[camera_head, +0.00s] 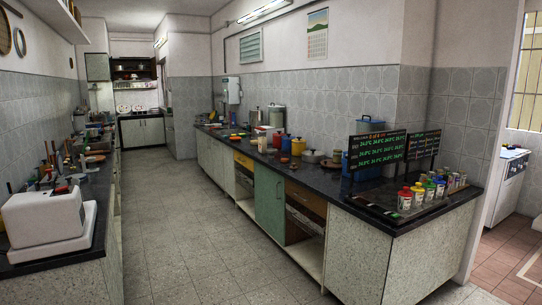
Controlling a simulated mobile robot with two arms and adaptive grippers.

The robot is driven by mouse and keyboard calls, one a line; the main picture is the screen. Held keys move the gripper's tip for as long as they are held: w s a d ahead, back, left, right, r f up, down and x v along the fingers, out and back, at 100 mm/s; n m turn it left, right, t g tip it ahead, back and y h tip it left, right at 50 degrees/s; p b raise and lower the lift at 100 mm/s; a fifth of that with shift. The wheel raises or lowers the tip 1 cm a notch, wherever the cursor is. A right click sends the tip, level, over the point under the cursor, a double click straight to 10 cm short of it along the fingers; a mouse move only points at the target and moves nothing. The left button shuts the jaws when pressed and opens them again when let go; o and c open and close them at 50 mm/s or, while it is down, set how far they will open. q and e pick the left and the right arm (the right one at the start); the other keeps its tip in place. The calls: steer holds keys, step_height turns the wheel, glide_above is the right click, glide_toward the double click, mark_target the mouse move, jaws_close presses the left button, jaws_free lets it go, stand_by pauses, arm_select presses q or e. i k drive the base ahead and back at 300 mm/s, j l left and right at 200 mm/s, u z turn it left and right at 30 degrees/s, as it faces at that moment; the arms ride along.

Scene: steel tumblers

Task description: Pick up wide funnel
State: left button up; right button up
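I cannot make out a wide funnel for certain in the head view. Small, crowded items stand on the left counter (101,192) and along the right counter (335,187), too small to name surely. Several small bottles with coloured caps, one of them a red-capped bottle (404,199), stand at the near end of the right counter. Neither of my grippers is in view.
A grey tiled floor aisle (185,240) runs clear between the counters. A white machine (45,217) sits on the near left counter.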

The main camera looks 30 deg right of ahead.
mark_target(272, 154)
steer(key=i+l+z, duration=0.25)
steer(key=i, duration=0.35)
steer(key=i+z, duration=0.25)
steer(key=i, duration=0.3)
steer(key=i+j+z, duration=0.2)
steer(key=i, duration=2.05)
steer(key=l, duration=0.15)
